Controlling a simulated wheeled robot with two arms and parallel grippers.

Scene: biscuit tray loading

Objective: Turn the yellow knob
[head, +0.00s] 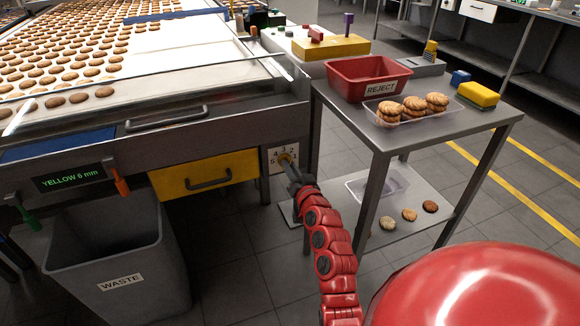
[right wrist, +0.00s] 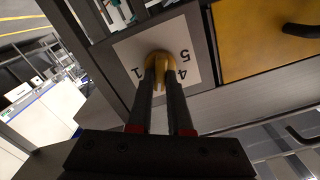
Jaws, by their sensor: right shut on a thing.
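The yellow knob (head: 285,158) sits on a white dial plate with black numbers (head: 273,163), on the front of the conveyor frame beside the yellow drawer. In the right wrist view the yellow knob (right wrist: 158,62) shows between the two dark fingers of my right gripper (right wrist: 160,82). In the head view my right gripper (head: 291,171) reaches up to the knob from below right and is shut on it. The fingers hide part of the knob and dial. A display (head: 70,178) to the left reads "YELLOW 6 mm". My left gripper is out of view.
Orange (head: 120,182) and green (head: 28,216) levers stick out nearby. A metal cart (head: 400,140) with a red reject bin (head: 345,82) stands close on the right.

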